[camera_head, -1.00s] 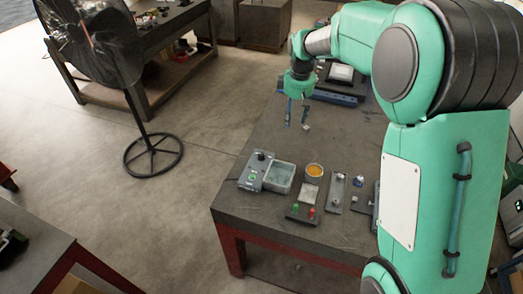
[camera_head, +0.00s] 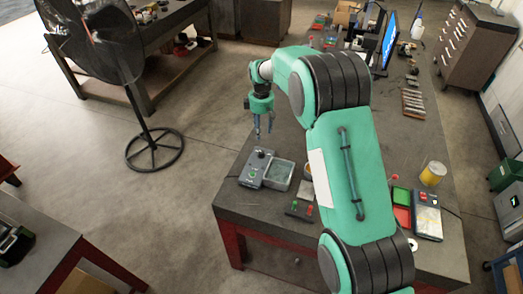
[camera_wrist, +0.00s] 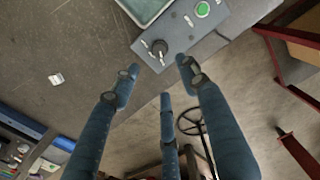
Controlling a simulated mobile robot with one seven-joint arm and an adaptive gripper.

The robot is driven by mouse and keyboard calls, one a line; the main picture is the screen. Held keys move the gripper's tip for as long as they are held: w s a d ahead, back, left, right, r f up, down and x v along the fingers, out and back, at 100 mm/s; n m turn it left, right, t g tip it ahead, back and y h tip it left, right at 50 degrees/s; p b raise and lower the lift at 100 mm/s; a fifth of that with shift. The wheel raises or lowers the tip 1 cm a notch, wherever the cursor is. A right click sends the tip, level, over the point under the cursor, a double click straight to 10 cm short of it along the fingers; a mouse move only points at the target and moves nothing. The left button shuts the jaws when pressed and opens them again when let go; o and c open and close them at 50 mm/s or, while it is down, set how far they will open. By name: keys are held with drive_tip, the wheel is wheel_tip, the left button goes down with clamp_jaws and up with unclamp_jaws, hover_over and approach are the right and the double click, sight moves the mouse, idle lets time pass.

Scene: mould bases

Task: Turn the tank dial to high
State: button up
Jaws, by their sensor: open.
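The tank (camera_head: 290,183) is a grey open tray of pale liquid near the table's left edge. A grey control box (camera_head: 249,180) adjoins its left side. The box carries a black dial (camera_head: 261,153) and a green button; in the wrist view the dial (camera_wrist: 159,47) and green button (camera_wrist: 202,10) are clear. A pointer marking sits beside the dial, but its label is unreadable. My gripper (camera_head: 263,133) is open and empty, above the dial end of the box, fingers down. In the wrist view its blue fingers (camera_wrist: 158,72) spread on either side below the dial, apparently not touching it.
A yellow can (camera_head: 433,174) and red and green blocks stand farther right. A fan (camera_head: 150,140) stands on the floor to the left. My arm hides the table's middle.

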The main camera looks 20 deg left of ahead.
sight(261, 152)
drive_tip(key=shift+f, duration=0.15)
wheel_tip(261, 152, down, 14)
drive_tip(key=shift+r+p, duration=0.25)
drive_tip(key=shift+p, duration=0.85)
clamp_jaws()
